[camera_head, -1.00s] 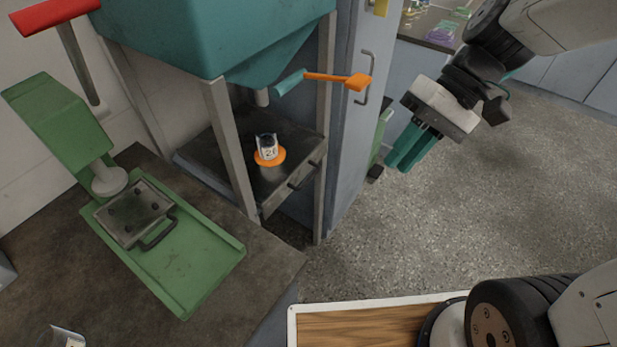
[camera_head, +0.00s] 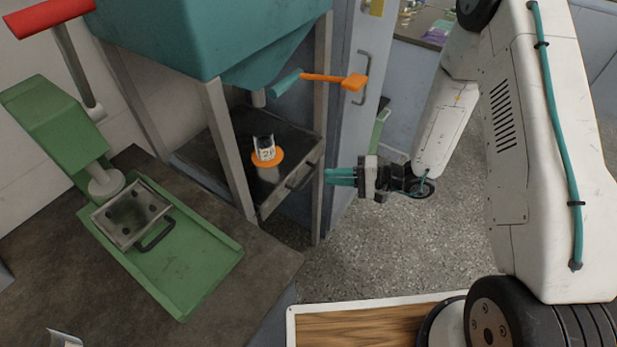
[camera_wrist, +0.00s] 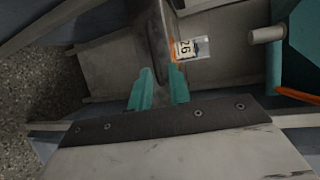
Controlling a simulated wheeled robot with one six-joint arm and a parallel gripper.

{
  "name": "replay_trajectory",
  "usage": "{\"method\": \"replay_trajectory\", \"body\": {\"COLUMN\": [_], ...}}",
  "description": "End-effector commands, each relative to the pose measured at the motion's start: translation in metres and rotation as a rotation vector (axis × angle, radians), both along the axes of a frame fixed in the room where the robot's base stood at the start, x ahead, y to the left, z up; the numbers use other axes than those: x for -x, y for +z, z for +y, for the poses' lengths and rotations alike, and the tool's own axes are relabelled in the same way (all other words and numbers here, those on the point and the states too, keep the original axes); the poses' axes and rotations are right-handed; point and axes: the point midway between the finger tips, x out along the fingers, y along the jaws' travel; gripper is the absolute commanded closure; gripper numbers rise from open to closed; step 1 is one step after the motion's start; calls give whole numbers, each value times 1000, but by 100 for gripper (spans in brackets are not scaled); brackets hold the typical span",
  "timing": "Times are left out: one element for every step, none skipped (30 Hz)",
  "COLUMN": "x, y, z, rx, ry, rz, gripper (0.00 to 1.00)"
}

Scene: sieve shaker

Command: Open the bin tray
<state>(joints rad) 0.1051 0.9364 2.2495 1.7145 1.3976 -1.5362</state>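The dark metal tray (camera_head: 292,148) sits under the teal hopper (camera_head: 215,35), between grey legs. A bar handle (camera_head: 303,180) is on its front face. In the wrist view the fingers (camera_wrist: 160,90) are apart. Whether they touch the handle is unclear.
A teal and orange lever (camera_head: 325,78) sticks out above the tray. A grey-blue cabinet door (camera_head: 350,120) stands just behind my gripper. A green press (camera_head: 165,245) with a handled metal box is on the left bench. Open floor lies to the right.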

Motion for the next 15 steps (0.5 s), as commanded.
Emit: {"method": "replay_trajectory", "body": {"x": [0,-1,-2,-3,-3,-5,-6,-7,-8,-9,-11,-13,-14,-15,-17], "y": [-6,-8,-10,-11,-12,-13,-14,-14,-16,-17,-17,-18,-19,-20,-21], "z": [0,0,2,4,7,13,17,22,28,33,38,44,48,52,57], "rx": [1,2,2,3,3,4,4,3,3,3,3,3,3,3,3], "ry": [-11,-16,-21,-22,-21,-19,-19,-18,-18,-17,-17,-18,-17,-18,-18], "rz": [0,-2,-2,-3,-3,-4,-4,-4,-4,-3,-3,-4,-3,-4,-4], "gripper": [81,81,81,81,81,81,81,81,81,81,81,81,81,81,81]}}
